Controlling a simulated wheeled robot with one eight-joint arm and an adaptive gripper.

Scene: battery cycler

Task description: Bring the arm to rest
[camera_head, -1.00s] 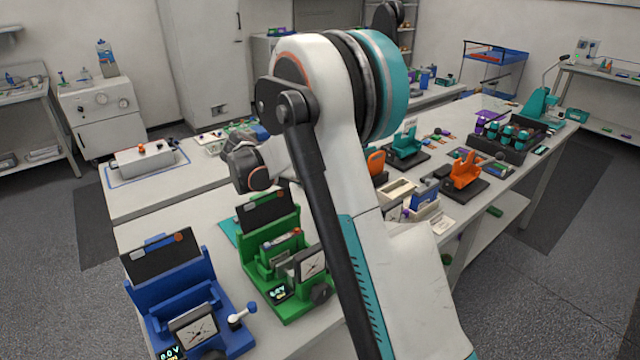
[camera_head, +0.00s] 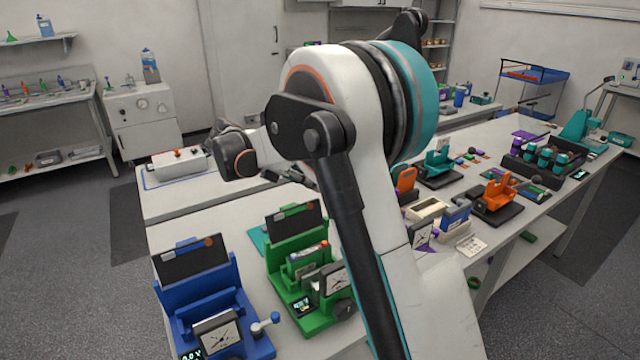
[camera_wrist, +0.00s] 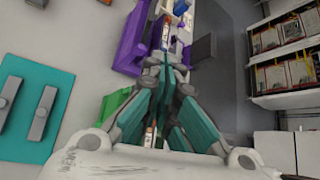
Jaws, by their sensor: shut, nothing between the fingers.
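My arm rises through the middle of the head view, bent at a large white and teal joint. In that view my gripper cannot be made out behind the arm. In the wrist view my gripper (camera_wrist: 165,68) shows with its teal fingers drawn together, shut and empty. Beyond the fingertips is a blue-purple device, and a green device (camera_wrist: 112,103) shows at the left of the fingers. In the head view a blue cell holder (camera_head: 205,300) and a green cell holder (camera_head: 300,262) stand on the near bench, to the left of my arm.
A white box with knobs (camera_head: 180,163) sits on the bench's far left. Orange (camera_head: 497,195) and teal (camera_head: 438,160) fixtures and a dark rack (camera_head: 545,158) stand to the right of my arm. A white cabinet (camera_head: 143,115) stands behind. The floor at left is clear.

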